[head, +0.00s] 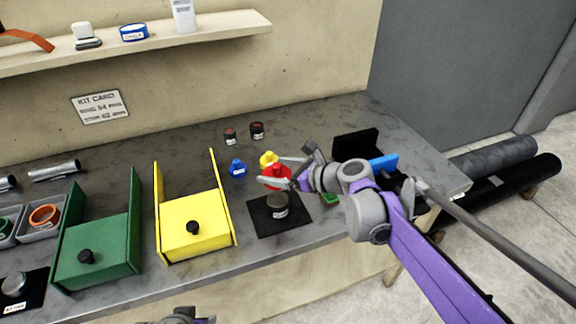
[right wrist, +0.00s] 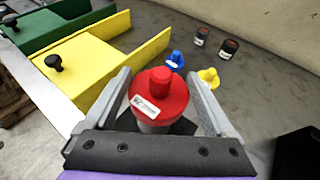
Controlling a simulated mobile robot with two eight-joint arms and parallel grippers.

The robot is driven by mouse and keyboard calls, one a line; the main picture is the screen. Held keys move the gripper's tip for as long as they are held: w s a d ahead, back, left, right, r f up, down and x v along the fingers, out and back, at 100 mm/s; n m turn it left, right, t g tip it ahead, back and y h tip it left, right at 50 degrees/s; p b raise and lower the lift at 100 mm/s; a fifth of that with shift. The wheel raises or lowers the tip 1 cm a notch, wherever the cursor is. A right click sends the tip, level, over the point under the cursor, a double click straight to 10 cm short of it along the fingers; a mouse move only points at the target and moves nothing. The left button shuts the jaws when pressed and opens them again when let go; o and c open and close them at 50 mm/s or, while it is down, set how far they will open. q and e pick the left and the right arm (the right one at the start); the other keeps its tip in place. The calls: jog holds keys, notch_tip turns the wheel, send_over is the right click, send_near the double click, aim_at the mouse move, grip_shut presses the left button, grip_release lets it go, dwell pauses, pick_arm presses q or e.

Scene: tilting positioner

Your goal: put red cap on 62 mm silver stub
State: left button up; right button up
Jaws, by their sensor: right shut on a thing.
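My right gripper (head: 275,183) is shut on the red cap (head: 279,172), which has a round knob on top. In the right wrist view the red cap (right wrist: 160,98) sits between both fingers, its white label facing the camera. A pale grey cylindrical part (right wrist: 154,127) shows under the cap in the wrist view; contact is unclear. A silver stub (head: 14,284) stands at far left. My left gripper (head: 182,317) shows only partly at the bottom edge.
A yellow box (head: 192,238) and a green box (head: 92,262), with raised side walls, stand left of the mat. A blue cap (head: 237,169), yellow cap (head: 268,159) and two dark jars (head: 257,131) are nearby. Silver tubes (head: 55,171) lie at left.

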aim_at(278, 199)
jog(key=shift+s+a+f, duration=0.1)
jog(key=shift+s, duration=0.05)
jog(key=shift+f+b, duration=0.4)
jog(key=shift+f, duration=0.2)
jog(key=shift+f+b, duration=2.5)
jog(key=shift+f, duration=1.15)
jog(key=o, duration=1)
